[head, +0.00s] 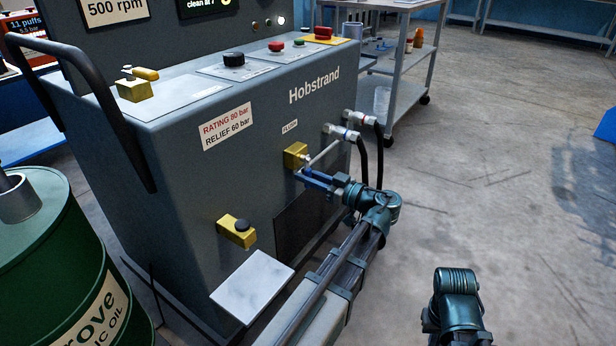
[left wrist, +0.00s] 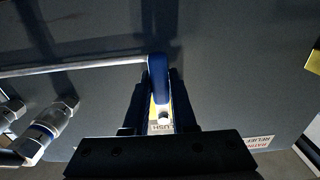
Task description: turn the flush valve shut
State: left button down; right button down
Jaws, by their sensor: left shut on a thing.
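The flush valve is a yellow block (head: 296,155) on the front of the dark grey Hobstrand machine, below a small label. Its blue lever (left wrist: 158,80) shows in the left wrist view between my two dark fingers. My left gripper (head: 309,177) is shut on this lever, just in front of and below the yellow block. In the head view the fingers largely cover the lever. In the left wrist view my gripper (left wrist: 160,115) hides most of the valve body. Of my right arm only a teal part shows at the bottom right, and its gripper is out of the frame.
A metal pipe (head: 323,154) and two hose fittings (head: 347,133) with black hoses are close to my left gripper. A yellow block with a black knob (head: 237,231) and a pale plate (head: 252,286) are lower left. A green oil drum (head: 60,270) stands left.

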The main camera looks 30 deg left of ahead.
pick_arm(q)
jog(key=shift+s, duration=0.1)
dwell(0.8)
jog(key=m, duration=0.1)
jog(key=s+m, duration=0.1)
jog(key=m, duration=0.2)
jog(key=shift+s+r, duration=0.2)
jog(key=shift+s, duration=0.1)
jog(key=m, duration=0.1)
jog(key=s+m+p, duration=0.1)
jog(key=m, duration=0.1)
jog(key=r+m, duration=0.1)
jog(key=shift+s+a+m+p, duration=0.1)
jog(key=shift+s+m+p, duration=0.2)
jog(key=shift+s, duration=0.05)
jog(key=r+m, duration=0.1)
jog(key=m, duration=0.1)
jog(key=s+m+p, duration=0.1)
jog(key=m, duration=0.1)
jog(key=shift+r+p, duration=0.3)
jog(key=shift+r, duration=0.1)
jog(key=shift+s+r+m+p, duration=0.1)
jog(key=shift+r+m+p, duration=0.2)
jog(key=shift+m, duration=0.6)
jog(key=shift+s+r+m+p, duration=0.1)
jog(key=shift+r+m+p, duration=0.25)
jog(key=shift+m, duration=0.55)
jog(key=shift+s+r+m+p, duration=0.1)
jog(key=shift+r+m+p, duration=0.2)
jog(key=shift+m, duration=0.6)
